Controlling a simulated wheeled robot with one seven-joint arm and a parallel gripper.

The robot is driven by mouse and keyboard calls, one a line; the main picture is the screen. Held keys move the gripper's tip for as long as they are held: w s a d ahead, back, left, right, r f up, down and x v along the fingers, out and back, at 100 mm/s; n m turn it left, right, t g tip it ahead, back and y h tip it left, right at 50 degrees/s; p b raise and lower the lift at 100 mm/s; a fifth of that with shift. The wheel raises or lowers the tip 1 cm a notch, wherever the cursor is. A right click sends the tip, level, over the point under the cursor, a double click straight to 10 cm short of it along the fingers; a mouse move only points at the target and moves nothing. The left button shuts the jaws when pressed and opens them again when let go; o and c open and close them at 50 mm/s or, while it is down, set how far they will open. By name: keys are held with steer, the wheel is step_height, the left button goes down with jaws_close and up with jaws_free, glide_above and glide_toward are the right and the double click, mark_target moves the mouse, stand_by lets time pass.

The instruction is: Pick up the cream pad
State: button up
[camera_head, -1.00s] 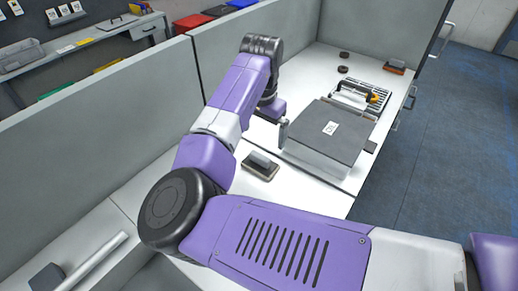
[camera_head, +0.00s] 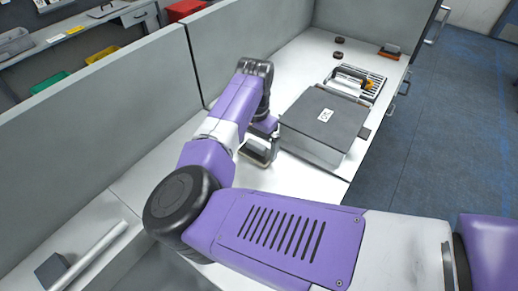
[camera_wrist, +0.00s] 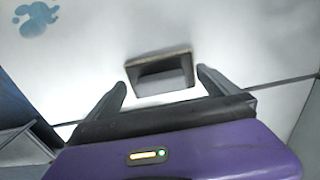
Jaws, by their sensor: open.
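The cream pad (camera_head: 256,154) lies on the white worktop, a small block with a dark grey top part and a pale cream rim. In the wrist view the pad (camera_wrist: 160,72) sits between and just ahead of my two fingertips. My gripper (camera_wrist: 161,80) is open, with one finger on each side of the pad; I cannot tell whether either touches it. In the head view my gripper (camera_head: 264,140) is over the pad, and my arm hides part of it.
A large grey box (camera_head: 323,122) with a white label stands right beside my gripper. Behind it are a rack with a yellow-handled tool (camera_head: 368,84), two small dark round pieces (camera_head: 338,47) and a red-brown block (camera_head: 389,53). A grey partition (camera_head: 100,110) runs along the left.

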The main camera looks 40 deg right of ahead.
mark_target(257, 144)
steer(key=c, duration=1.1)
steer(key=shift+r, duration=0.15)
steer(key=shift+c, duration=0.2)
step_height(257, 144, up, 20)
steer(key=b, duration=0.1)
steer(key=shift+b, duration=0.4)
